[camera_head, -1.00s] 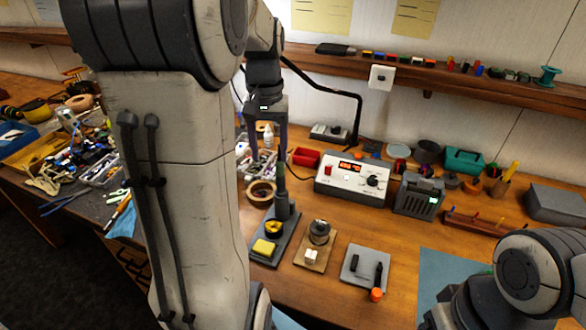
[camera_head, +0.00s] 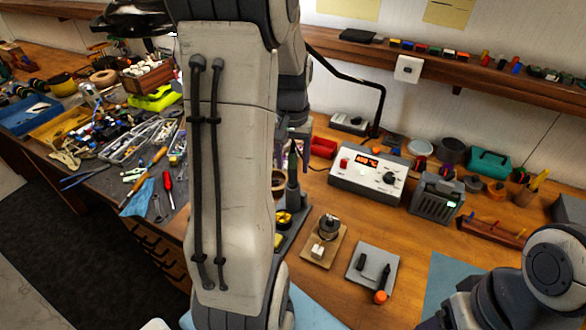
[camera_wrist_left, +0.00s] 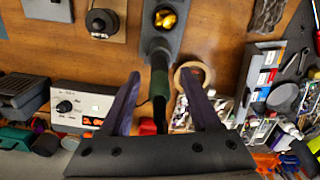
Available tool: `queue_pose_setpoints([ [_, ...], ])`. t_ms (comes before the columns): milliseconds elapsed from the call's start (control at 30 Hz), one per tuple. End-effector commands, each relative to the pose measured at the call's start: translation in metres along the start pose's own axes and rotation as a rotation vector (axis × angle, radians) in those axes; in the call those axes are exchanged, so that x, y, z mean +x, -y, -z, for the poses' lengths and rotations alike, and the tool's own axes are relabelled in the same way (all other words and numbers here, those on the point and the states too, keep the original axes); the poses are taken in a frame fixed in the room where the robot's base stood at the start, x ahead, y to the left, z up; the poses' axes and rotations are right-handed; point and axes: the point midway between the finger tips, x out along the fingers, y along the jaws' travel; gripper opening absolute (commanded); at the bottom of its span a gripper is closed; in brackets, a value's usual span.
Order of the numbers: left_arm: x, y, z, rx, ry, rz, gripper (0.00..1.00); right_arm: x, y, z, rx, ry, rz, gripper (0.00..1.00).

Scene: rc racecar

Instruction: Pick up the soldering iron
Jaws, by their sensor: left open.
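The soldering iron (camera_head: 293,178) stands upright in its dark stand (camera_head: 290,238), partly hidden behind my left arm in the head view. In the left wrist view the iron's dark green handle (camera_wrist_left: 159,82) points up toward the camera, and the stand (camera_wrist_left: 163,42) holds gold wool. My left gripper (camera_wrist_left: 158,73) is open, with one finger on each side of the handle and a visible gap on both sides. In the head view the left gripper (camera_head: 294,150) is mostly hidden by my arm. My right gripper is out of view.
A soldering station (camera_head: 367,180) stands behind and to the right. A solder spool on a wooden board (camera_head: 323,246) and a grey pad (camera_head: 372,270) sit right of the stand. A tape roll (camera_wrist_left: 195,75) lies close by. Tools clutter the left bench.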

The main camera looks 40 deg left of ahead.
Motion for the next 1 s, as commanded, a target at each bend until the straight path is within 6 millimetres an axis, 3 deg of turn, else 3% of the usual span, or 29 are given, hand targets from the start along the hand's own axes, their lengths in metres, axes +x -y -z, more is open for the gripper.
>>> queue_pose_setpoints([
  [133,0.015,-0.001,0.0,0.001,0.001,0.0,0.64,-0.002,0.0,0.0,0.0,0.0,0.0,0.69],
  [367,0.017,-0.001,0.0,0.001,-0.002,0.0,0.64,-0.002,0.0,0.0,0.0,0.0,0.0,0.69],
  [467,0.017,-0.001,0.0,0.001,-0.002,0.0,0.33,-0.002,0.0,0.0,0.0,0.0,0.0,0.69],
  [533,0.017,-0.001,0.0,0.001,-0.002,0.0,0.06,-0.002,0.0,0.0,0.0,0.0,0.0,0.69],
  [567,0.017,-0.001,0.0,0.001,-0.002,0.0,0.0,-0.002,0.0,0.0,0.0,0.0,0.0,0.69],
  [1000,0.01,-0.001,0.001,0.001,-0.003,0.0,0.0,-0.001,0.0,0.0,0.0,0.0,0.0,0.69],
])
